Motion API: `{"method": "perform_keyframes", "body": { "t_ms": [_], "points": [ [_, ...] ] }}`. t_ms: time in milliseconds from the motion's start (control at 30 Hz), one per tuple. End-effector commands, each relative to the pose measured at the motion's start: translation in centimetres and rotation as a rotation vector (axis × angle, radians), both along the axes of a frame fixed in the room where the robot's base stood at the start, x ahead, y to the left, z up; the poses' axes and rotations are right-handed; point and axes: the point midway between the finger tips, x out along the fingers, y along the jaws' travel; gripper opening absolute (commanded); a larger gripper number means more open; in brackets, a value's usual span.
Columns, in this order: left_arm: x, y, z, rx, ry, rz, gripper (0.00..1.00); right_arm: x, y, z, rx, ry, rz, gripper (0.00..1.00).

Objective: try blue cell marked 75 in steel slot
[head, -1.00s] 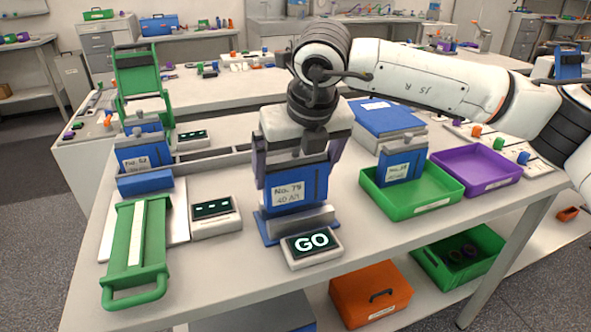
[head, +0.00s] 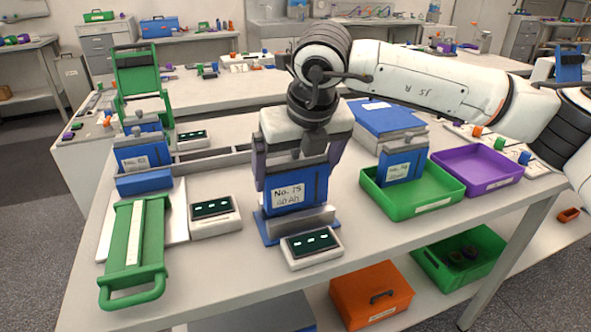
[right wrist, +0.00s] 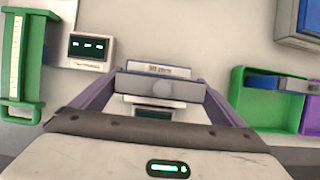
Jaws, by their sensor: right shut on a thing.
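My right gripper (head: 298,165) is shut on the blue cell (head: 315,190), whose label reads No. 75, 40 Ah. The cell is upright at the steel slot (head: 300,222), a grey front block on a blue base; its lower end is hidden behind the block, so I cannot tell whether it is fully seated. In the right wrist view the purple fingers straddle the cell's grey top (right wrist: 185,88). The readout (head: 311,243) in front of this slot shows dashes. My left gripper is not in view.
Another blue cell (head: 141,157) stands behind a blue block (head: 145,182) at left. A green handled frame (head: 120,255) and a second readout (head: 213,210) are near it. At right, a green tray (head: 425,200) holds a blue cell (head: 403,165), beside a purple tray (head: 480,170).

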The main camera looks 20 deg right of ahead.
Motion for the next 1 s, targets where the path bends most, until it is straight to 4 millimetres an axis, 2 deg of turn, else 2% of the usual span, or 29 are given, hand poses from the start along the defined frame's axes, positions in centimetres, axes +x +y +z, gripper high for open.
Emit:
{"method": "perform_keyframes", "body": {
  "t_ms": [1000],
  "points": [
    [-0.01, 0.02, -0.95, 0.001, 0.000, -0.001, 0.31, 0.04, 0.04, -0.89, 0.002, -0.002, 0.001, 0.49]
  ]
}}
